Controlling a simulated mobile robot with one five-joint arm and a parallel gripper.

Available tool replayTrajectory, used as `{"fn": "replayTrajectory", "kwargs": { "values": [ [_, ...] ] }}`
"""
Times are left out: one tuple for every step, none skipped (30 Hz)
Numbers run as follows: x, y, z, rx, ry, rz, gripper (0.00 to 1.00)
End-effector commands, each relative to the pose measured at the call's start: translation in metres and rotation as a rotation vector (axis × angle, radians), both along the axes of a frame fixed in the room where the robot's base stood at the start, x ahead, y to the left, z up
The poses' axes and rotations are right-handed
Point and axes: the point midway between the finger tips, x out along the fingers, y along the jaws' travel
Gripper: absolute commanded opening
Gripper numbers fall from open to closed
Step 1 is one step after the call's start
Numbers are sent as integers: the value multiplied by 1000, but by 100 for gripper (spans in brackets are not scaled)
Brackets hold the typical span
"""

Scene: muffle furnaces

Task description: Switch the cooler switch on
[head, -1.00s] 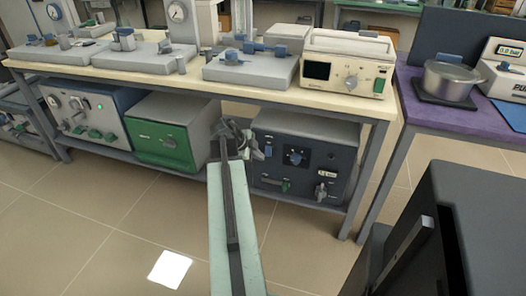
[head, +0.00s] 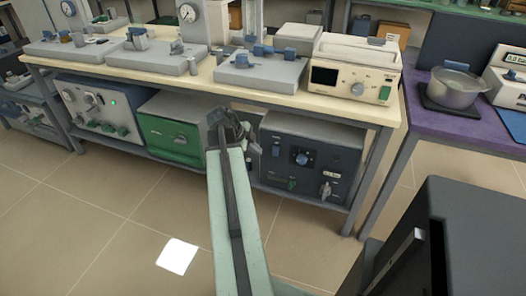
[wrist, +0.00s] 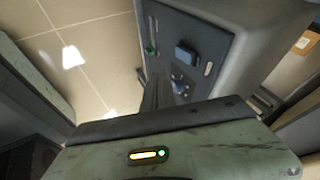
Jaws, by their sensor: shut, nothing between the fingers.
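A dark grey box unit (head: 312,152) stands on the bench's lower shelf. Lettering is too small to tell which is the cooler switch. My gripper (head: 250,142) is shut and empty, just left of the unit's front in the head view. My dark fingers (wrist: 157,92) lie beside the panel; contact cannot be told.
A green-fronted unit (head: 170,138) and a pale control unit (head: 100,112) stand left on the same shelf. A bench leg (head: 366,180) stands right of the dark unit. A black block (head: 470,235) fills the lower right.

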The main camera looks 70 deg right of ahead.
Motion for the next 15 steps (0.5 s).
{"fn": "replayTrajectory", "kwargs": {
  "values": [
    [0, 0, 1, -1, 0, 0, 0],
    [0, 1, 1, -1, 0, 0, 0],
    [0, 0, 0, -1, 0, 0, 0],
    [0, 0, -1, -1, 0, 0, 0],
    [0, 0, -2, -1, 0, 0, 0],
    [-1, -2, -6, -1, 0, 0, 0],
    [-2, -3, -9, -1, 0, 0, 0],
    [-3, -5, -13, -1, 0, 0, 0],
    [-5, -8, -20, -1, 0, 0, 0],
    [-7, -10, -26, -1, 0, 0, 0],
    [-9, -13, -32, -1, 0, -1, 0],
    [-12, -17, -40, -1, 0, -1, 0],
    [-14, -21, -46, -1, 0, -1, 0],
    [-16, -24, -52, -1, 0, -1, 0],
    [-19, -28, -59, -1, 1, 0, 0]
  ]
}}
